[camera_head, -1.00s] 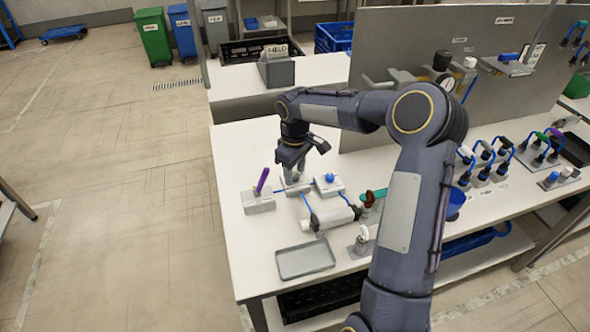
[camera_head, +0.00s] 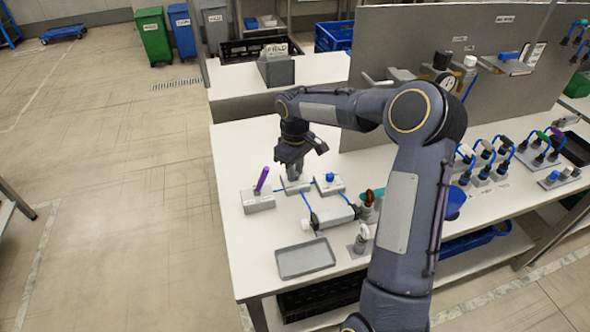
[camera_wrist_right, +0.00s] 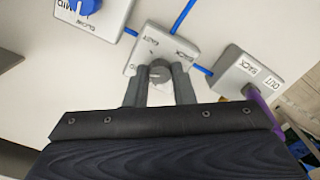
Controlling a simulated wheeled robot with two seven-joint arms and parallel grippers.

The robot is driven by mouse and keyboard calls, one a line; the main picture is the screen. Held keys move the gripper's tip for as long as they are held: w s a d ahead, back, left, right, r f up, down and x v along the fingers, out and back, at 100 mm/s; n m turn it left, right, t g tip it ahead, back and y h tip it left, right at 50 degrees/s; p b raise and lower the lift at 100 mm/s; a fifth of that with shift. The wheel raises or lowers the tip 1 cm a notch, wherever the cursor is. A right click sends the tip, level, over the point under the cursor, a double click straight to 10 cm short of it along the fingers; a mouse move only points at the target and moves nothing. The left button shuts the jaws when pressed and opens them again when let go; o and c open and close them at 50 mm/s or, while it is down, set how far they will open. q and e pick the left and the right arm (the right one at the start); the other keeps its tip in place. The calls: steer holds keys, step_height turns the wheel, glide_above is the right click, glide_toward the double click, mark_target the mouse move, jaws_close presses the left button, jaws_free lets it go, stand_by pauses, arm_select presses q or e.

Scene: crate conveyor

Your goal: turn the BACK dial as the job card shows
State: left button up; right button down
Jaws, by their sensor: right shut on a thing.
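My right gripper (camera_head: 294,176) points down at a grey block (camera_head: 304,185) on the white table. In the right wrist view its two fingers (camera_wrist_right: 160,80) are shut on a grey round dial (camera_wrist_right: 161,71), which sits on this block (camera_wrist_right: 148,44). A "BACK" label shows on the block's edge; the dial's pointer is mostly hidden by the fingers. A similar block with a blue dial (camera_head: 329,177) stands to the right. A block with a purple lever (camera_head: 262,180) stands to the left. My left gripper is out of view. I cannot make out a job card.
Blue lines join the blocks to a grey cylinder (camera_head: 332,213) in front. A flat grey tray (camera_head: 305,259) lies near the front edge. A grey partition (camera_head: 425,35) stands behind; white table (camera_head: 236,238) is bare at the left.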

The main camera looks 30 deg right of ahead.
steer(key=m+b, duration=0.1)
steer(key=m, duration=0.9)
steer(key=shift+m, duration=0.4)
stand_by(0.4)
steer(key=c, duration=1.2)
jaws_free()
steer(key=shift+c, duration=0.2)
step_height(320, 180, up, 7)
steer(key=shift+r, duration=0.45)
